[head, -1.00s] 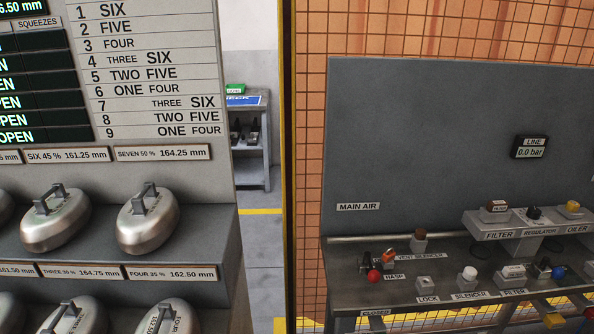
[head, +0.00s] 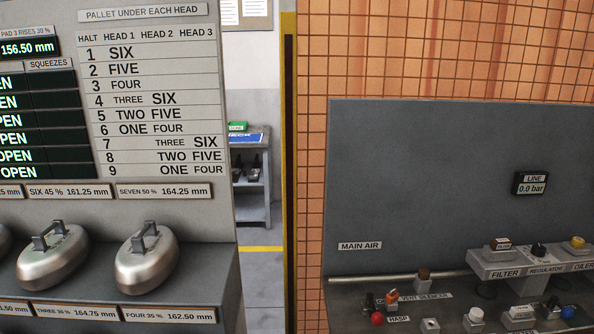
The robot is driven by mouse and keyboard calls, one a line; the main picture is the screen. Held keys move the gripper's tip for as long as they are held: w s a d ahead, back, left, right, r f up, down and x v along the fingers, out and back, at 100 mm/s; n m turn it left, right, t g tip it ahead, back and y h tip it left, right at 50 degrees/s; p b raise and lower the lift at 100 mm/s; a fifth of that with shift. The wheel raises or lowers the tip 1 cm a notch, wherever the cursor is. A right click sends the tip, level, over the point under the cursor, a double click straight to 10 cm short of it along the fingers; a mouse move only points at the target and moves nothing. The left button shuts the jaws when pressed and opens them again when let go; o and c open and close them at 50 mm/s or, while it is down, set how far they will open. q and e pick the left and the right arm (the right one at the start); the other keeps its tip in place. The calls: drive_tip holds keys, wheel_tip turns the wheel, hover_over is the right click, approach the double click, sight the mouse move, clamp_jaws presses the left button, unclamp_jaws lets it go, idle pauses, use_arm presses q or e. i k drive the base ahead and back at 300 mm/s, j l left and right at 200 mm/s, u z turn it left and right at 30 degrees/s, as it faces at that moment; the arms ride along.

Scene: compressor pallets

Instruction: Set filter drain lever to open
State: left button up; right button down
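The FILTER label (head: 505,273) is on a grey raised block (head: 530,258) at the right of the head view. A small brown-topped part (head: 500,243) sits on the block above that label. I cannot pick out the filter drain lever; the area below the bench top is cut off by the bottom edge. Neither of my grippers shows.
The grey MAIN AIR panel (head: 430,180) carries a LINE gauge (head: 531,184) reading 0.0 bar. Its bench (head: 350,305) holds a red knob (head: 377,318) and several small fittings. At left, metal pallets (head: 147,262) sit on a grey shelf. A yellow-edged post (head: 288,170) stands between.

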sight(567, 313)
drive_tip(key=z, duration=1.55)
